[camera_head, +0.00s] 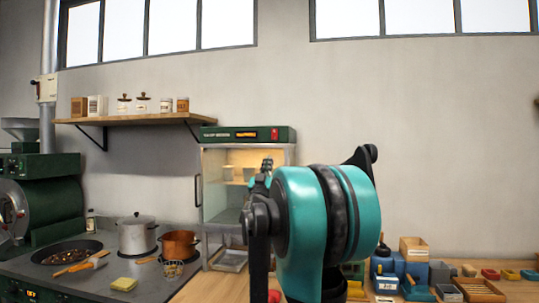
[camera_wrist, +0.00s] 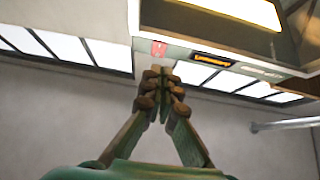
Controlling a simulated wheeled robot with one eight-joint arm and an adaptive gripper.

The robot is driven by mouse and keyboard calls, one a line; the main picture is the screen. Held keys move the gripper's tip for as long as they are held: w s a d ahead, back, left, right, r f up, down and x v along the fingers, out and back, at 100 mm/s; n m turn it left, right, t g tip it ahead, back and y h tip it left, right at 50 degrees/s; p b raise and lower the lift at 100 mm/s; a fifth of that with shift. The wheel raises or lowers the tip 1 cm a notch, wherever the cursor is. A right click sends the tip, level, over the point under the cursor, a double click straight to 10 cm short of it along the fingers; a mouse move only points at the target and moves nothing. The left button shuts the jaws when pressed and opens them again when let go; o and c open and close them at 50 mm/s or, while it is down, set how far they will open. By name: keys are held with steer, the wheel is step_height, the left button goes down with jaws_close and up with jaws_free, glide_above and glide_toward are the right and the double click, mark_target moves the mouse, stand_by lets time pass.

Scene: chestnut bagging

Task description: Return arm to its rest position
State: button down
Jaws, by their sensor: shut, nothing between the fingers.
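My gripper (camera_wrist: 162,75) is shut and empty in the wrist view, its fingertips together in front of the wall and the windows. In the head view my teal and black arm is folded up in the middle of the picture. My gripper (camera_head: 267,163) shows there only as a small dark shape beside the arm, in front of the lit green cabinet (camera_head: 247,135). The arm hides part of the cabinet and of the wooden counter (camera_head: 215,289). No chestnut bag can be made out.
At left is a stove top (camera_head: 105,280) with a pan of chestnuts (camera_head: 67,252), a steel pot (camera_head: 137,235) and a copper pot (camera_head: 180,243). A shelf (camera_head: 140,120) with jars hangs above. Several small boxes and tools crowd the counter at right. The wall above is clear.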

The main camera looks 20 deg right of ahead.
steer(key=shift+s+a+f, duration=0.2)
steer(key=shift+s+f, duration=0.15)
steer(key=shift+f, duration=0.1)
steer(key=s+a+f+n+g+y, duration=0.2)
steer(key=a+f+y, duration=0.3)
steer(key=f, duration=0.6)
steer(key=s+a+f+n+g+y, duration=0.25)
steer(key=a+f+y, duration=0.2)
steer(key=f, duration=0.55)
steer(key=s+a+f+n+g+y, duration=0.1)
steer(key=a+f+n+g+y, duration=0.15)
steer(key=a+f+y, duration=0.6)
steer(key=s+f+g+h, duration=0.3)
steer(key=s+f+g, duration=0.7)
steer(key=s+f, duration=1.6)
steer(key=shift+s+f+h, duration=0.3)
steer(key=shift+s, duration=0.1)
steer(key=shift+a, duration=0.1)
